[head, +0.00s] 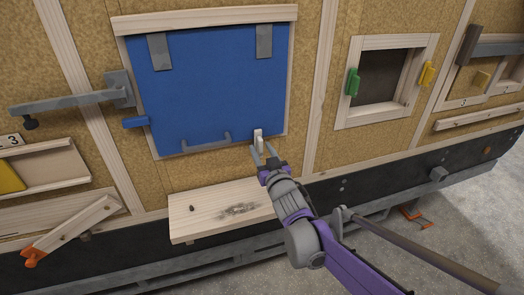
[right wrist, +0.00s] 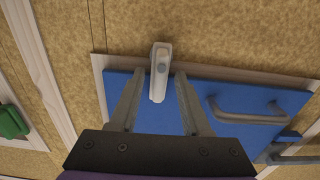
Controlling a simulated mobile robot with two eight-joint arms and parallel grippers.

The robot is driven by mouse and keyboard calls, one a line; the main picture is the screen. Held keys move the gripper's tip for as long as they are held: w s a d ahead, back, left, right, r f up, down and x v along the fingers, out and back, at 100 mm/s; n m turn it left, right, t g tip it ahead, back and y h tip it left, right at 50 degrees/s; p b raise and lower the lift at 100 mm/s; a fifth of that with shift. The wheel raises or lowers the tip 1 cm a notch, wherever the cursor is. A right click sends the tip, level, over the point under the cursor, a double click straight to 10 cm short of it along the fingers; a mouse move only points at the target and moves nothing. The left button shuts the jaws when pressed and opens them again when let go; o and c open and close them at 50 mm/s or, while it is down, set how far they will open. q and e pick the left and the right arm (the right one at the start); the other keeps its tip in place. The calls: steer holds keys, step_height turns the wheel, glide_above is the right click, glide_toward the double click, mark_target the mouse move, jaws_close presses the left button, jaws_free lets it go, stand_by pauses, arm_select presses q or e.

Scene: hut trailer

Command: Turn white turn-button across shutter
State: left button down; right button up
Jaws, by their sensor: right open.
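The blue shutter (head: 215,85) hangs closed in its wooden frame, with a grey handle (head: 205,143) along its lower edge. The small white turn-button (head: 258,136) is near the shutter's lower right corner and looks upright. In the right wrist view, the turn-button (right wrist: 159,85) overlaps the wooden edge and the blue shutter (right wrist: 236,92), with a grey pivot on it. My right gripper (head: 263,154) is open just below the turn-button. In the right wrist view, its fingers (right wrist: 160,76) are on either side of the turn-button, with gaps visible. My left gripper is out of view.
A wooden shelf (head: 215,207) juts out below the shutter. A grey latch bar (head: 70,101) and a blue tab (head: 136,122) are at the left. At the right is a small framed opening with a green tab (head: 352,82) and a yellow tab (head: 426,74).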

steer(key=b+v, duration=0.1)
steer(key=v, duration=0.9)
steer(key=shift+s+d, duration=0.15)
steer(key=shift+s, duration=0.25)
steer(key=s+d+f+m+g+h, duration=0.3)
steer(key=s+d+f+g+h, duration=0.3)
steer(key=s+d+f, duration=0.5)
steer(key=s+d+f+g, duration=0.1)
steer(key=s+f+g, duration=0.2)
steer(key=s, duration=0.4)
steer(key=s+d+f+g, duration=0.2)
steer(key=s+f, duration=0.3)
steer(key=s, duration=0.3)
steer(key=shift+s+d+f+m+g, duration=0.15)
steer(key=shift+s+f+m+g, duration=0.1)
steer(key=shift+m+g, duration=0.15)
